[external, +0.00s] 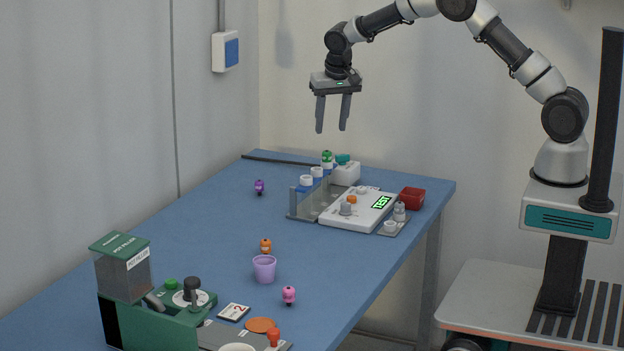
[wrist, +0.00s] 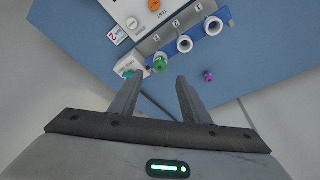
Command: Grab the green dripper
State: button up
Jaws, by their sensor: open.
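The green dripper (external: 327,156) is a small bright-green piece at the far end of the table. In the wrist view the green dripper (wrist: 160,64) sits at the end of that row, just beyond my fingertips. My gripper (external: 331,129) is open and empty, pointing down above the far end of the table. In the wrist view my gripper (wrist: 158,80) has its fingers well apart, with the green dripper roughly in line with the gap.
A teal-topped white block (external: 345,171) stands close beside the green dripper. A white device (external: 352,214) with a green display and a red box (external: 411,198) lie nearby. Purple (external: 259,187), orange (external: 266,246) and pink (external: 289,295) pieces and a lilac cup (external: 264,268) stand apart.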

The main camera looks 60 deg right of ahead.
aim_at(327, 151)
jog(key=p+x, duration=0.1)
jog(key=x, duration=0.7)
jog(key=shift+w+d+f, duration=0.1)
jog(key=shift+w+f, duration=0.05)
jog(key=shift+f, duration=0.1)
grip_shut()
